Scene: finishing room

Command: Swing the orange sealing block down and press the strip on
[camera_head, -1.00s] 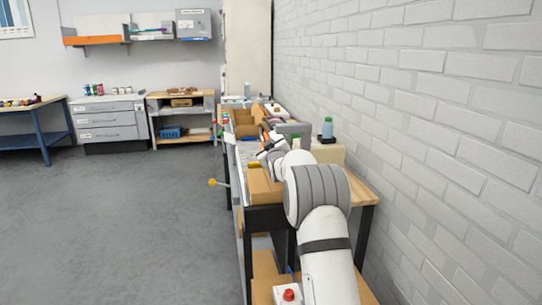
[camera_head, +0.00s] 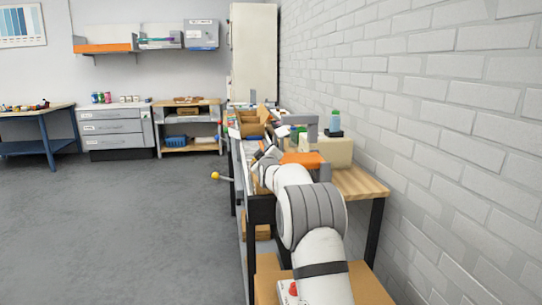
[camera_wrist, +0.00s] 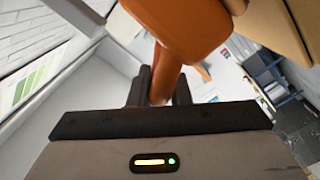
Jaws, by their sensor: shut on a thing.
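The orange sealing block (camera_head: 303,159) shows on the bench in the head view, just right of my arm's wrist. In the wrist view a large orange part (camera_wrist: 178,25) fills the top middle and narrows to an orange stem. My gripper (camera_wrist: 160,88) is shut on that stem, with one dark finger on each side. In the head view my own arm hides the gripper and the grip. I cannot make out the strip in either view. Whether the block touches anything below it cannot be told.
A grey bracket (camera_head: 311,125) and a green-capped bottle (camera_head: 335,121) stand behind the block near the brick wall. A cardboard box (camera_head: 251,127) lies farther back. A yellow-knobbed lever (camera_head: 216,176) sticks out left of the bench. The grey floor (camera_head: 120,220) at left is clear.

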